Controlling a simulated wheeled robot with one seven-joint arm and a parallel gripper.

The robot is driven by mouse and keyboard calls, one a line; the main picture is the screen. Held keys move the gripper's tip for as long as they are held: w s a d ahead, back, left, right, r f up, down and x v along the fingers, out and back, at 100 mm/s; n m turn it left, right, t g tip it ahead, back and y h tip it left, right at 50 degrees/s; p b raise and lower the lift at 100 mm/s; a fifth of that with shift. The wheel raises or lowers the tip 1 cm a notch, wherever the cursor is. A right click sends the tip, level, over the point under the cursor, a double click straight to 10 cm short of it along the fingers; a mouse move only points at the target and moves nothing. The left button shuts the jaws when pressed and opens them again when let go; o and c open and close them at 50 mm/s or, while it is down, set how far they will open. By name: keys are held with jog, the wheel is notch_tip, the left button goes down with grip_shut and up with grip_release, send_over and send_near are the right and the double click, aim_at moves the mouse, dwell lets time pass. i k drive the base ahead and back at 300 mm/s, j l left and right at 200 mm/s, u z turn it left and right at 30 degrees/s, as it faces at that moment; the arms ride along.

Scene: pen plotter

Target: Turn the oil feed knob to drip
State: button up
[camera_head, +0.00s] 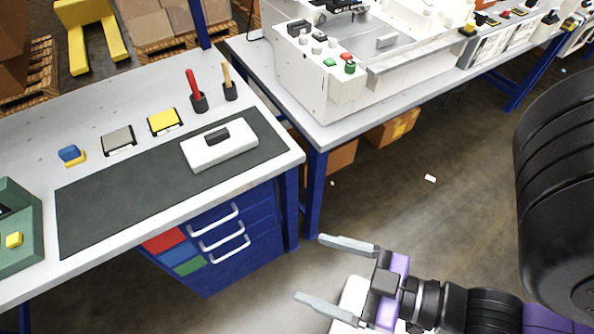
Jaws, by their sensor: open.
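The white machine (310,85) stands on the right-hand bench, with a panel at its left front corner. On the panel are several dark and grey knobs (317,46), a green button (329,62), a red button (346,57) and a green-and-black knob (350,67). I cannot tell which is the oil feed knob, and no labels or pointer marks are readable. My gripper (310,267) is open and empty, with its two grey fingers apart and pointing left. In the picture it is below the machine, in front of the benches and touching nothing.
The left workbench (270,112) holds a dark mat (115,195), a white block with a dark top piece (230,150) and two tool holders. Blue drawers (235,240) with white handles are below it. Cardboard boxes (390,130) sit under the right bench. Open floor lies before it.

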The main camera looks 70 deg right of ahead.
aim_at(350, 67)
jog(key=z, duration=1.3)
